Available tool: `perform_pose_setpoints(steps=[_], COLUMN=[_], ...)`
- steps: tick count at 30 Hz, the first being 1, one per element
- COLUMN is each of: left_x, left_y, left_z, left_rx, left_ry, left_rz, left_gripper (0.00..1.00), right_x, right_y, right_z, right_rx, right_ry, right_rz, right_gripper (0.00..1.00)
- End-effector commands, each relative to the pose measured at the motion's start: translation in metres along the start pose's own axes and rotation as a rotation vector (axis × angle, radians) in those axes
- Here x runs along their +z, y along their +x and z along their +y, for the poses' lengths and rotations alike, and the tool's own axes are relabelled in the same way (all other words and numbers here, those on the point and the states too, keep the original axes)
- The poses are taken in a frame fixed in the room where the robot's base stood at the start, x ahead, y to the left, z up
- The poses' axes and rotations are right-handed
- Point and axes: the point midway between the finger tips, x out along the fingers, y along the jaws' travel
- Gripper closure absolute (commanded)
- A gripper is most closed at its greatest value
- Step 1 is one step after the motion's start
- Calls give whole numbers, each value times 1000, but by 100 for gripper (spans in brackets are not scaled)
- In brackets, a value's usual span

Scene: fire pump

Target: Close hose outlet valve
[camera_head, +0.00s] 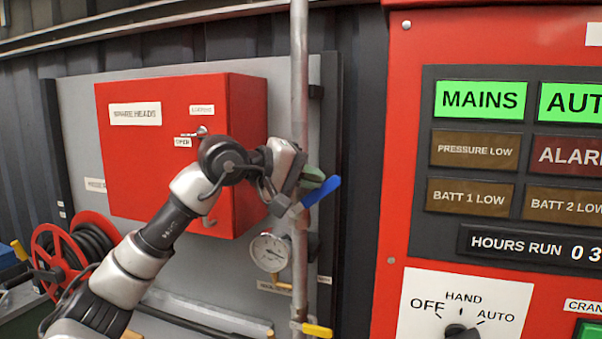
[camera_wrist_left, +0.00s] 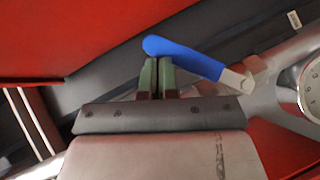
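A valve with a blue lever handle (camera_head: 321,191) is on the vertical grey pipe (camera_head: 299,70). Its lever slants up to the right, away from the pipe. My left gripper (camera_head: 312,180) is right beside the lever, with its green fingertips against or very close to it. In the left wrist view, the two green fingers (camera_wrist_left: 158,76) are together with only a thin gap, and the blue lever (camera_wrist_left: 185,57) crosses just past their tips, not clearly between them. I cannot tell if they touch. My right gripper is not in view.
A round gauge (camera_head: 269,252) hangs below the valve. A yellow-handled valve (camera_head: 317,330) is lower on the pipe. A red cabinet (camera_head: 150,160) is behind my arm, a hose reel (camera_head: 70,250) at lower left, and a red control panel (camera_head: 400,150) at right.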

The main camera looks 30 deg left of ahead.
Motion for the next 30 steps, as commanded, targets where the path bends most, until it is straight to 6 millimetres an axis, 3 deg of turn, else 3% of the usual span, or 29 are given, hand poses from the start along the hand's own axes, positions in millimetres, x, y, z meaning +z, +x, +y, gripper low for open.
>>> perform_pose_setpoints(steps=[5, 15, 30], left_x=[11, 29, 40], left_y=[11, 29, 40], left_z=[-3, -14, -28], left_rx=[-1, -197, -192], left_ry=[0, 198, 192], left_rz=[-2, -1, 0], left_gripper=[100, 100, 100], right_x=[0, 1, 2], right_y=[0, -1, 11], right_z=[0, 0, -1], right_rx=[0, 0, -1], right_ry=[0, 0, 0], right_rz=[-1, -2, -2], right_gripper=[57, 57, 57])
